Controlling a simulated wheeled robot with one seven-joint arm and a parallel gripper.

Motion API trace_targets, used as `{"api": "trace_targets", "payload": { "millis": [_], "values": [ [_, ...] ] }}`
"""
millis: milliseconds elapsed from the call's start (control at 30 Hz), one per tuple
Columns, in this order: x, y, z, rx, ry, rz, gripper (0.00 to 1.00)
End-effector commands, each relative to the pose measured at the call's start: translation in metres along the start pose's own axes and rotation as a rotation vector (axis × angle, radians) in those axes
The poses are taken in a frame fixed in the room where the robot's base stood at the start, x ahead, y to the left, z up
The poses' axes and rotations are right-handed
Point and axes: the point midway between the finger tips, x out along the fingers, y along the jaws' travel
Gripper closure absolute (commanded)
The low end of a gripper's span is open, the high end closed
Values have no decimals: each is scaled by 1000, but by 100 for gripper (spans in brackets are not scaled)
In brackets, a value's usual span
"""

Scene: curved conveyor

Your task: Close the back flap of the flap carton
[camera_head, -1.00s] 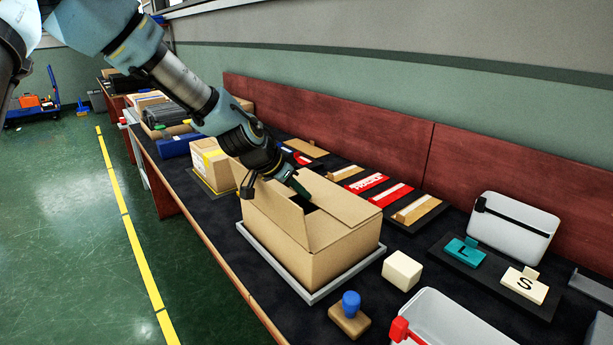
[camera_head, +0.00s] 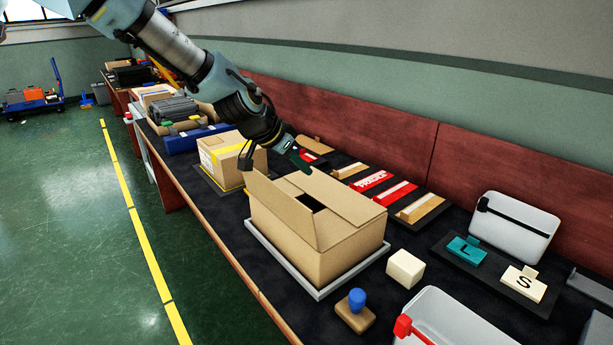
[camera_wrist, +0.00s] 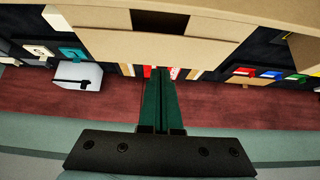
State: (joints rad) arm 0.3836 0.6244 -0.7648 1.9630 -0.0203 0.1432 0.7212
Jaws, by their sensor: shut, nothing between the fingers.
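The brown flap carton (camera_head: 345,252) sits on a grey tray (camera_head: 318,294) on the dark tabletop. Its back flap (camera_head: 340,193), on the wall side, lies folded inward and looks nearly flat; I cannot tell if it is fully level. The near left flap (camera_head: 281,208) stands up, tilted. A dark opening (camera_head: 312,201) shows between flaps. My gripper (camera_head: 301,161) is shut and empty, just above and behind the back flap's far edge. In the wrist view, its green fingers (camera_wrist: 159,72) point toward the cardboard (camera_wrist: 200,52); contact is unclear.
A taped carton (camera_head: 228,160) stands to the left. A cream block (camera_head: 405,268) and a blue-knobbed stamp (camera_head: 356,308) are near the right front. Red and tan packs (camera_head: 372,181) lie behind. The red-brown back panel (camera_head: 400,140) bounds the table.

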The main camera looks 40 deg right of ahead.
Motion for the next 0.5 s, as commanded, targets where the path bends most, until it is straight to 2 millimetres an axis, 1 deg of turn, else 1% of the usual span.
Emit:
{"api": "trace_targets", "payload": {
  "millis": [100,300,500],
  "values": [
    [-19,-2,4,-2,2,-4,100],
    [-50,-1,7,-2,1,-3,100],
    [-67,0,8,-1,1,-1,100]
  ]
}}
